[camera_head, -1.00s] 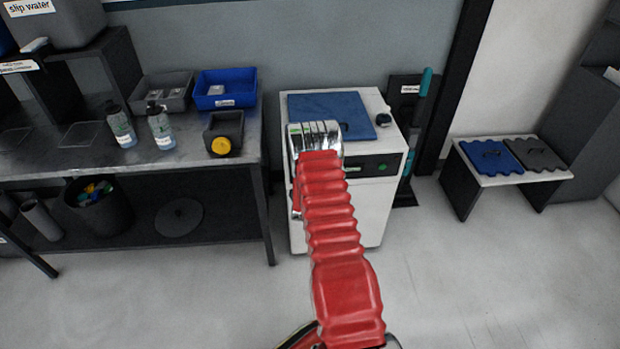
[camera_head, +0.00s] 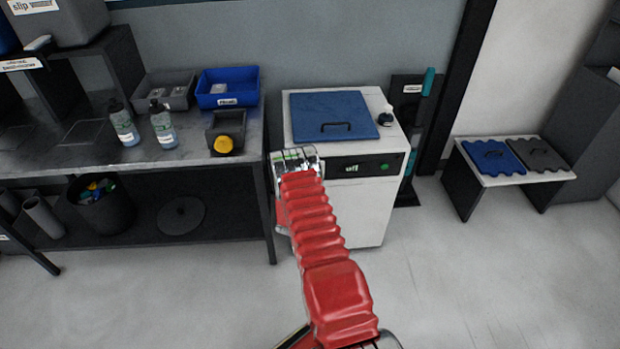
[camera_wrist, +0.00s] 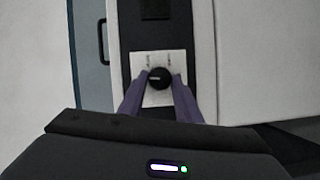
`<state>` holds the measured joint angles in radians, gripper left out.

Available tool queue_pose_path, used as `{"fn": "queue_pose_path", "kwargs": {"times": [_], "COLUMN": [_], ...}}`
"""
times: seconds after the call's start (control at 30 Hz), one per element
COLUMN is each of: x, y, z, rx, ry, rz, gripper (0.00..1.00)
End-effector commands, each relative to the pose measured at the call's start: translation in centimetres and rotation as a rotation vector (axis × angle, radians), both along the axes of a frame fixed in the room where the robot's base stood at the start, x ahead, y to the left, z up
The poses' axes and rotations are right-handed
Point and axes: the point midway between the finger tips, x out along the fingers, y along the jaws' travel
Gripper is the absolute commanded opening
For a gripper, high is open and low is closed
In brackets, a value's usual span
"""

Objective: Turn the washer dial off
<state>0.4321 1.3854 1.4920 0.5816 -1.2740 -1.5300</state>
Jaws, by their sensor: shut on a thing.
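The washer (camera_head: 350,215) is a white box with a blue lid and a dark front panel. Its dial (camera_wrist: 159,78) is a small round black knob on a white plate, seen in the wrist view. My gripper (camera_wrist: 159,85) has its two purple fingers on either side of the dial, shut on it. In the head view my gripper end (camera_head: 294,158) is at the left part of the panel, and it hides the dial there. The display (camera_head: 351,168) on the panel reads what looks like "off", with a green button (camera_head: 384,167) to its right.
A dark workbench (camera_head: 90,160) with bottles, bins and a yellow-ended tape holder (camera_head: 224,143) stands left of the washer. A low bench (camera_head: 510,178) stands at right. The floor in front is clear.

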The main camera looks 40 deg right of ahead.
Motion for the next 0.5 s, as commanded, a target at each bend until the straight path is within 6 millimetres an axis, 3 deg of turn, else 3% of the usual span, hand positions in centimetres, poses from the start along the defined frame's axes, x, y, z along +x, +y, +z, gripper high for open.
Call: {"fn": "queue_pose_path", "kwargs": {"times": [0.5], "x": [0.18], "y": [0.3], "z": [-0.57], "rx": [-0.169], "ry": [0.125], "rz": [0.009], "gripper": [0.08]}}
